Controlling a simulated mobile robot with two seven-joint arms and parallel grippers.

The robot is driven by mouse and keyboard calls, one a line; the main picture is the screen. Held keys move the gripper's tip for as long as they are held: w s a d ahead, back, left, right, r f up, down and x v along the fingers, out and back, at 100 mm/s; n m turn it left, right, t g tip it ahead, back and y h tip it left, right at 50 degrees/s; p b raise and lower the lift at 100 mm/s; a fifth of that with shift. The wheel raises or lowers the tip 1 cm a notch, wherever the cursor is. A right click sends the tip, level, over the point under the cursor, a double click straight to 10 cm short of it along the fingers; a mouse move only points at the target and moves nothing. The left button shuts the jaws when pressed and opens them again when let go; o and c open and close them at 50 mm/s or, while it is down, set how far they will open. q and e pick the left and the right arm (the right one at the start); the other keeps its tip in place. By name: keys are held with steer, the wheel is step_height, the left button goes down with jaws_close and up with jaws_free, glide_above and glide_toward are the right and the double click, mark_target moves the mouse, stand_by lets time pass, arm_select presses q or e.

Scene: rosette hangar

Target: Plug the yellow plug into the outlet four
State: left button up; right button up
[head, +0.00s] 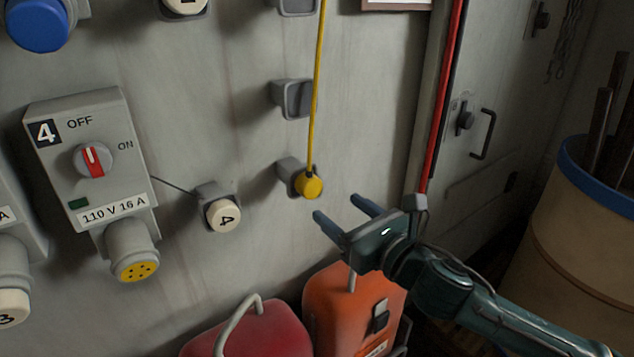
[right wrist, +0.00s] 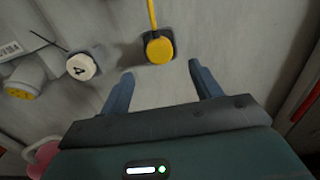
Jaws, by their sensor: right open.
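The yellow plug (head: 309,186) hangs at the end of a yellow cable (head: 319,80) and sits at a grey wall holder (head: 288,172). It also shows in the right wrist view (right wrist: 159,49), just beyond and between my fingertips. Outlet four (head: 136,268) has a round yellow face with dark holes, under the switch box marked 4 (head: 92,160). Its red-white knob points up. A white cap marked 4 (head: 222,215) sits on a holder beside it. My right gripper (head: 336,211) is open and empty, right of and slightly below the plug, apart from it. My left gripper is not in view.
Two empty-looking grey holders (head: 291,99) line the wall above the plug. A red container (head: 250,332) and an orange one (head: 350,300) stand below. A red cable (head: 443,95) runs down at the right, near a barrel (head: 575,240). The wall between plug and outlet has the capped holder on it.

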mark_target(314, 189)
steer(key=b+x, duration=0.1)
steer(key=x, duration=0.6)
steer(key=shift+w+a, duration=0.5)
steer(key=shift+w, duration=0.15)
steer(key=shift+w+a, duration=0.15)
steer(key=shift+p, duration=0.65)
stand_by(0.6)
steer(key=shift+c, duration=0.3)
